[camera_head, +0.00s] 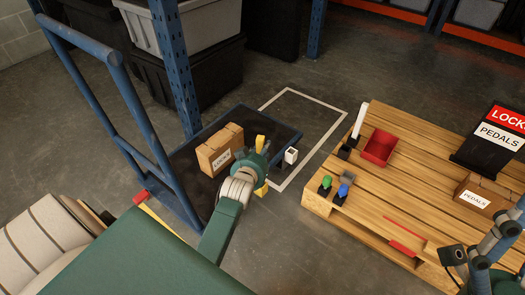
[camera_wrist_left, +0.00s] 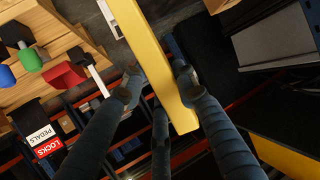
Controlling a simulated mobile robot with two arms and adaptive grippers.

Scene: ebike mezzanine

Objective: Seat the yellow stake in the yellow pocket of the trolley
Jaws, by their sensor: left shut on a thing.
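My left gripper (camera_head: 250,165) is over the front right part of the trolley's dark deck (camera_head: 187,182). It is shut on the yellow stake (camera_head: 260,143), whose top end sticks up above the fingers. In the left wrist view the stake (camera_wrist_left: 150,55) runs between the fingers (camera_wrist_left: 157,82). A yellow piece (camera_head: 261,188) shows just below the gripper; whether it is the stake's lower end or the yellow pocket cannot be told. A white pocket (camera_head: 291,155) stands at the deck's right edge. My right gripper (camera_head: 490,245) is partly visible at lower right; its opening is unclear.
A cardboard LOCKS box (camera_head: 220,150) stands on the deck, close to my left gripper. The blue trolley handle (camera_head: 115,62) rises at left. A wooden pallet (camera_head: 380,190) at right holds a red bin (camera_head: 380,147), a white stake (camera_head: 360,120) and green and blue pieces. Floor separates trolley and pallet.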

